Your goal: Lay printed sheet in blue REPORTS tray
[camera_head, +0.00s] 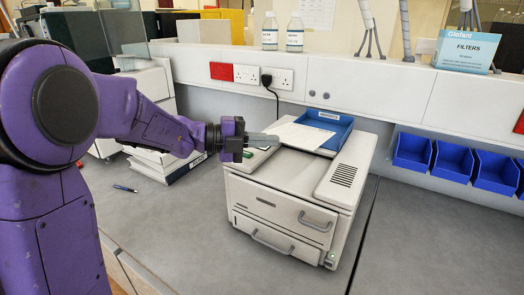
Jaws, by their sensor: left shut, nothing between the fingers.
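The printed sheet (299,136) is white and lies over the top of the beige printer (289,178), its right part overlapping the near side of the blue tray (347,131). I cannot tell whether the sheet rests inside the tray or across its rim. The tray sits at the back of the printer's top; its label is too small to read. My left gripper (262,141) reaches in from the left, its shut fingers at the sheet's left end with nothing between them. I cannot tell whether they touch the sheet. My right gripper is not in view.
A pen (125,188) lies on the bench. Several blue bins (453,160) hang on the right wall. Two bottles (295,33) stand on the ledge. The bench (190,225) in front is clear.

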